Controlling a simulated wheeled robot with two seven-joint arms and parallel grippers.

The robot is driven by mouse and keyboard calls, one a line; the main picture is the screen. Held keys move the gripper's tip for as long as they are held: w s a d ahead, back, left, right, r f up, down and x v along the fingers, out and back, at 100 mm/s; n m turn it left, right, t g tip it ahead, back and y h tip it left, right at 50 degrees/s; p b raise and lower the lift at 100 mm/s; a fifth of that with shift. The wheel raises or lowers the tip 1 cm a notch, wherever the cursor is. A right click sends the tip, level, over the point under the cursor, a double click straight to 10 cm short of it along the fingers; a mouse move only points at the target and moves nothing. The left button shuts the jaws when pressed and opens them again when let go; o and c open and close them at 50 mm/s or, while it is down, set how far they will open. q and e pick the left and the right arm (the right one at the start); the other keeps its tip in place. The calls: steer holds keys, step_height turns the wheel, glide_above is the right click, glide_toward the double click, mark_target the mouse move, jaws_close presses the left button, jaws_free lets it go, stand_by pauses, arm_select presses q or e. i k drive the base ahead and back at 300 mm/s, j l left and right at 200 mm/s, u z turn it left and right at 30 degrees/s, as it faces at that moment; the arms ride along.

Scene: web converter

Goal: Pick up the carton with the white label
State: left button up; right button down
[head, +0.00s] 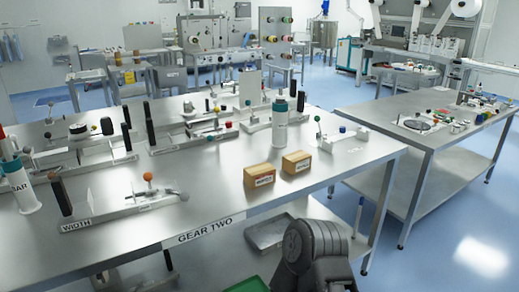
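Two small tan cartons stand side by side on the steel table near its front right. The left carton (258,174) has a pale label with dark lettering on its front. The right carton (296,161), slightly farther back, also has a light label on its front. The lettering is too small to read surely, and I cannot tell which label is the whiter. A dark grey part of my arm rises at the bottom centre, below the table's front edge. Neither gripper's fingers show.
The steel table (226,204) carries fixtures with black handles, a white bottle (280,126) behind the cartons and another at the far left. A white block (344,141) stands right of the cartons. The tabletop in front of the cartons is clear. A second table (425,153) stands right.

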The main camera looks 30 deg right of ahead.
mark_target(297, 161)
steer(key=z, duration=1.2)
steer(key=i+l+z, duration=0.25)
steer(key=i+l, duration=0.35)
steer(key=i+l+z, duration=0.25)
steer(key=i+l, duration=0.25)
steer(key=i, duration=0.2)
